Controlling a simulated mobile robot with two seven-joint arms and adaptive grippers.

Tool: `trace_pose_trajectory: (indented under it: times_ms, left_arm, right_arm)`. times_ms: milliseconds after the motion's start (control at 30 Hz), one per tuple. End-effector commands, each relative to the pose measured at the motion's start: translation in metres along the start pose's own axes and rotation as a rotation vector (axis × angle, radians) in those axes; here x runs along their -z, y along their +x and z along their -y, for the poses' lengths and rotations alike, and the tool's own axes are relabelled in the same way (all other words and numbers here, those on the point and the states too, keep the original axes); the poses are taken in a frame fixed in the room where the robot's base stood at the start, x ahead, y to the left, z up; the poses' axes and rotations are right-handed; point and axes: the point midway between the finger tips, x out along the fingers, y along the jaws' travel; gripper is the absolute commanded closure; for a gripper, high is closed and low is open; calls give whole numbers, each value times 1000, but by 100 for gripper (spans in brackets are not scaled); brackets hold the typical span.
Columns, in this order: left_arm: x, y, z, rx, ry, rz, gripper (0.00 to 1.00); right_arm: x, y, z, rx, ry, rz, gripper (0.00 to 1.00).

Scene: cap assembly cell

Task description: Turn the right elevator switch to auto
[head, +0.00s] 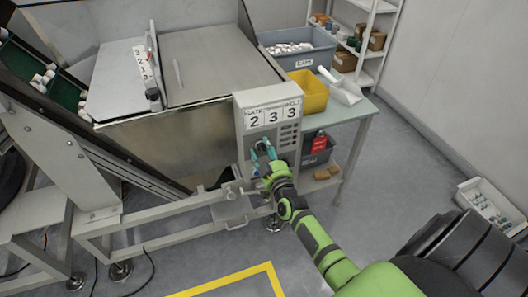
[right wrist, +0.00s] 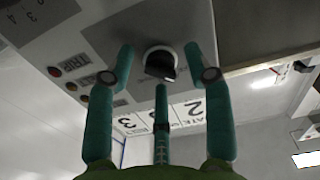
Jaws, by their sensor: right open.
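The grey control box (head: 240,120) stands upright at the front right corner of the metal hopper, with number cards 2, 3, 3 on its face. A black rotary switch knob (right wrist: 160,65) with a light collar is on the box face in the right wrist view. My right gripper (head: 262,153) is at the lower part of the box. Its teal fingers are open, spread left, right and below the knob in the wrist view, with visible gaps. The fingers largely hide the switch in the head view. The knob's setting is not readable. My left gripper is out of view.
Small round buttons (right wrist: 70,87) sit beside the knob on the panel. A table behind the box holds a yellow bin (head: 310,92), a white scoop (head: 343,88) and a grey bin (head: 318,55) of caps. A red tag (head: 319,143) hangs nearby. Floor at front is clear.

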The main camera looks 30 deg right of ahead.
Motion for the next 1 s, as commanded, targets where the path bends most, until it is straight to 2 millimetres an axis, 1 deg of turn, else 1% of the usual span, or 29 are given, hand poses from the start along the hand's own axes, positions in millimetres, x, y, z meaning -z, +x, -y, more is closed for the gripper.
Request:
trace_pose_trajectory:
  times_ms: [167, 267, 300, 667, 867, 1000]
  left_arm:
    - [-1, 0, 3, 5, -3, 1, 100]
    - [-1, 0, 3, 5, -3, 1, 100]
    - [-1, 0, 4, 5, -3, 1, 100]
    - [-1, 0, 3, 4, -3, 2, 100]
    - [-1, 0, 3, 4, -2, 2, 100]
    - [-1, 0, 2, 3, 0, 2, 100]
  right_arm:
    - [0, 0, 0, 0, 0, 0, 48]
    - [0, 0, 0, 0, 0, 0, 84]
    - [0, 0, 0, 0, 0, 0, 100]
    - [0, 0, 0, 1, 21, 1, 100]
    - [0, 0, 1, 1, 106, 1, 100]
    - [-1, 0, 1, 1, 208, 1, 100]
